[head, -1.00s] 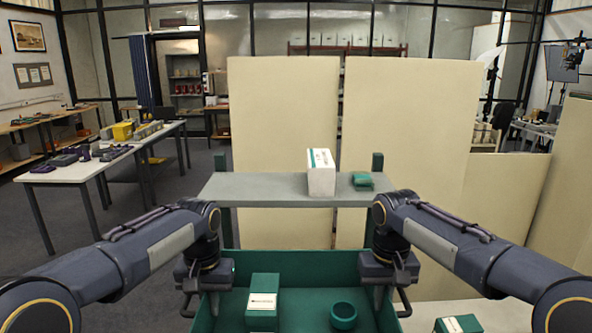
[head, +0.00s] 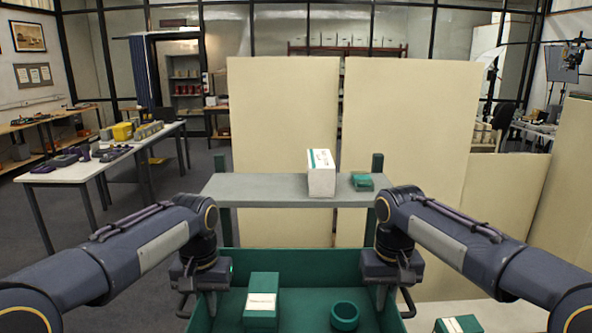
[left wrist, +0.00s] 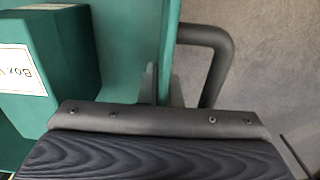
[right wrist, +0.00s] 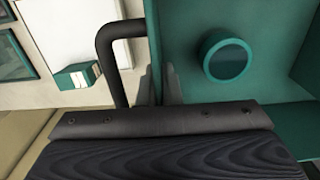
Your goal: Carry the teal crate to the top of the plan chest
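The teal crate (head: 290,262) stands in front of me, below a grey-topped surface (head: 250,188), probably the plan chest, though little of its body shows. Inside the crate are a teal box with a white label (head: 262,285) and a teal ring-shaped cup (head: 344,315). My left gripper (head: 211,303) is at the crate's left wall, and my right gripper (head: 381,297) is at its right wall. In the left wrist view (left wrist: 162,85) and the right wrist view (right wrist: 157,85), narrowly spaced fingers straddle the wall and look closed on it. Dark bars show outside both walls.
On the grey top, a white box (head: 321,174) and a small teal item (head: 362,182) stand right of the middle; its left part is clear. Cream panels (head: 405,140) stand behind. A teal box (head: 460,324) lies on a pale surface to the right of the crate.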

